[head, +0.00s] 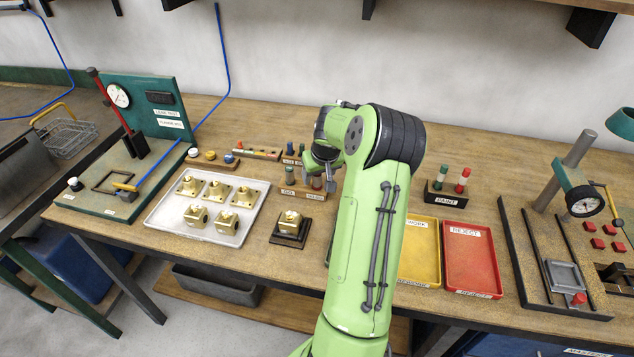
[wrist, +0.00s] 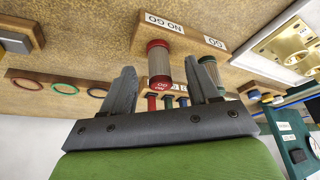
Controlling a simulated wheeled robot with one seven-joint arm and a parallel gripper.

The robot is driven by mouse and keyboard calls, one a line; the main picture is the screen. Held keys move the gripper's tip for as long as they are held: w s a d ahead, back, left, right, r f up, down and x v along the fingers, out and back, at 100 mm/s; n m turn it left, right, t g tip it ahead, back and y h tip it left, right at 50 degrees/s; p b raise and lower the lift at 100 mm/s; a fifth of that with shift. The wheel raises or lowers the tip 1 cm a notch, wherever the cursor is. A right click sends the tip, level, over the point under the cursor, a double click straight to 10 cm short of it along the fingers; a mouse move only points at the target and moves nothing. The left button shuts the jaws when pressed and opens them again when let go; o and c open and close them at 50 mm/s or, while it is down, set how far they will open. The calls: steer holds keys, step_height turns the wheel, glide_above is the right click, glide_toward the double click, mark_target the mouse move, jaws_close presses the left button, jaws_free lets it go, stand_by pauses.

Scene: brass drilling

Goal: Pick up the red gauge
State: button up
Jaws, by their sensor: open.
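The red gauge (wrist: 158,66) is a short metal cylinder with red ends, and its near end bears lettering. It stands in a wooden block labelled NO GO (wrist: 165,20), beside a green gauge (wrist: 208,76). In the wrist view it appears between the two fingers of my gripper (wrist: 159,72), which are spread apart and empty. How far it lies from the fingertips is hard to tell.
A silver tray (head: 166,222) of brass parts lies left, with a brass part on a dark stand (head: 290,235) in front. Right of my arm are a PAINT holder (head: 446,198), a yellow tray (head: 419,262) and a red REJECT tray (head: 471,262). Small coloured pieces stand behind the block.

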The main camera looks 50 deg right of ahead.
steer(key=shift+x, duration=1.15)
